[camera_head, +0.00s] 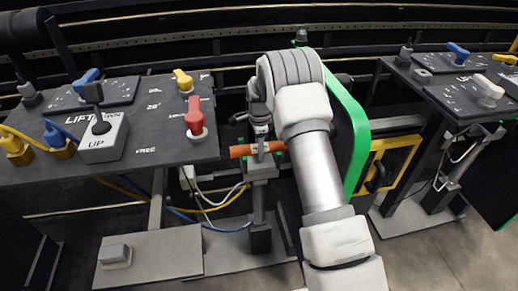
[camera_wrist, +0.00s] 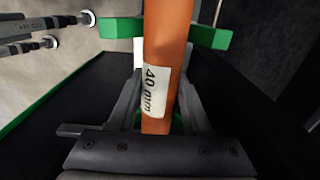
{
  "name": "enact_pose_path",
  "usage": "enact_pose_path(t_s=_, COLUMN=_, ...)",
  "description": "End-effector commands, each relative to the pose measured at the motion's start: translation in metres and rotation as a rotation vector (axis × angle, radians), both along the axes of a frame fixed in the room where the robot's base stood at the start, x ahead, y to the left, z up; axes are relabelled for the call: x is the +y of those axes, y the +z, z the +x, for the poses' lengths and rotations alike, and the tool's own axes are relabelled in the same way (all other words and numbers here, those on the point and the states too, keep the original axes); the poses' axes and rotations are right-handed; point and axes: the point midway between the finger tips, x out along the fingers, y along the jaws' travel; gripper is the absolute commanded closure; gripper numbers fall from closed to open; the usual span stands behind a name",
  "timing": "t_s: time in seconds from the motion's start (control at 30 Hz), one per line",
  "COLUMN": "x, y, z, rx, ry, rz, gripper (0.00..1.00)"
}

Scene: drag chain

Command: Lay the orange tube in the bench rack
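The orange tube (camera_head: 240,151) lies roughly level in the middle of the head view, short of the green-edged panel. A grey finger of my gripper (camera_head: 261,148) crosses it, and the arm hides its right part. In the wrist view the orange tube (camera_wrist: 168,45) runs down the middle, with a white "40 mm" label (camera_wrist: 156,90). My gripper (camera_wrist: 163,85) has a finger on each side of the tube and appears shut on it. A green bar (camera_wrist: 208,34) shows on both sides of the tube. I cannot clearly tell the bench rack from the other fittings.
A dark control panel (camera_head: 60,175) with levers and knobs stands at left, another (camera_head: 470,95) at right. A grey post (camera_head: 259,215) stands below the tube, with loose cables (camera_head: 210,205) beside it. A green-edged panel (camera_head: 350,110) and yellow frame (camera_head: 400,160) are close to my arm.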

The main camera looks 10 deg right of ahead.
Motion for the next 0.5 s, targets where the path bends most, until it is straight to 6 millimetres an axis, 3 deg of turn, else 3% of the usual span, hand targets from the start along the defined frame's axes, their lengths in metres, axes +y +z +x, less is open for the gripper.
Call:
enact_pose_path(t_s=0.03, x=0.000, y=0.000, z=0.000, rx=0.000, ry=0.000, rz=0.000, gripper=0.89)
enact_pose_path(t_s=0.1, x=0.000, y=0.000, z=0.000, rx=0.000, ry=0.000, rz=0.000, gripper=1.00)
enact_pose_path(t_s=0.5, x=0.000, y=0.011, z=0.001, rx=-0.002, ry=0.000, rz=0.000, gripper=1.00)
